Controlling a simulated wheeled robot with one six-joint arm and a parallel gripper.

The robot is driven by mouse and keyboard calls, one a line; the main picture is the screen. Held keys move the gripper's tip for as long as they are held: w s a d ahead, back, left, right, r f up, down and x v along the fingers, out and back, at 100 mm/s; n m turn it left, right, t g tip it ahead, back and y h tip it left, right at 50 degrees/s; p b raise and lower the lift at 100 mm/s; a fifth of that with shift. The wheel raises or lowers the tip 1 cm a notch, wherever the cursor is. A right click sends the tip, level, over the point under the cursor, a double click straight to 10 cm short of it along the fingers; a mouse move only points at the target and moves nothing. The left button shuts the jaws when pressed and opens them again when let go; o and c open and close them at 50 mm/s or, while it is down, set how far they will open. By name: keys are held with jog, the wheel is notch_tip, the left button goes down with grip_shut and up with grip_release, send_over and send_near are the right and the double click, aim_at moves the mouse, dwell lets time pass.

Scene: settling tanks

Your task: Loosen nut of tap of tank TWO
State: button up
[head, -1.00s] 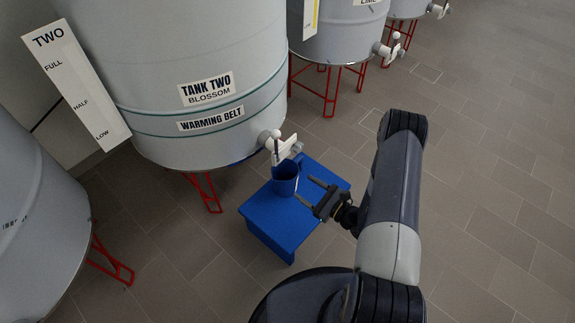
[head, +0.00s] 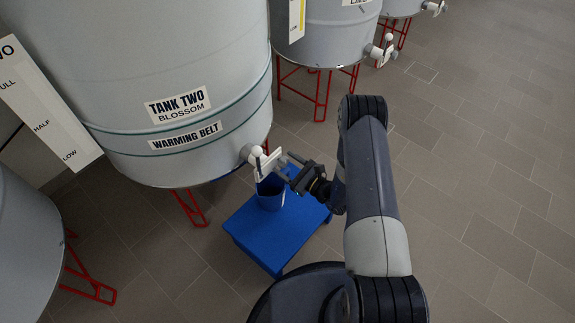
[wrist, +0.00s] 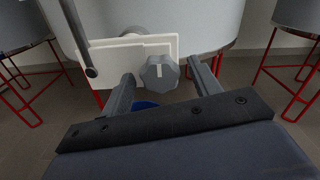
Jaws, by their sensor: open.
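Tank TWO (head: 150,60) is the large grey tank at the left in the head view, with its name label on the front. Its tap (head: 256,155) sticks out low on the right side, with a white plate and a white ball-topped handle. In the wrist view the grey lobed nut (wrist: 160,73) with a white mark sits on the white plate (wrist: 112,55). My gripper (head: 286,166) is open at the tap. In the wrist view its two fingers (wrist: 164,84) stand either side of the nut, with visible gaps, the right gap seeming wider.
A blue mug (head: 270,196) stands under the tap on a blue stand (head: 262,238). A dark lever (wrist: 75,40) rises left of the nut. Red tank legs (head: 190,207) stand below. Other tanks (head: 330,35) stand behind; the floor at right is clear.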

jog(key=shift+c, duration=0.2)
jog(key=c, duration=1)
jog(key=shift+o, duration=0.2)
jog(key=shift+f+n+b, duration=0.1)
jog(key=shift+n+b, duration=0.2)
jog(key=n+b, duration=0.3)
jog(key=shift+f, duration=0.15)
jog(key=n+b, duration=0.5)
jog(key=b, duration=0.1)
jog(key=shift+n, duration=0.4)
jog(key=n+b, duration=0.4)
jog(key=b, duration=0.1)
jog(key=shift+f, duration=0.1)
jog(key=n+b, duration=0.2)
jog(key=n, duration=0.1)
jog(key=n+b, duration=0.1)
jog(key=b, duration=0.1)
jog(key=shift+r, duration=0.25)
jog(key=shift+n, duration=0.4)
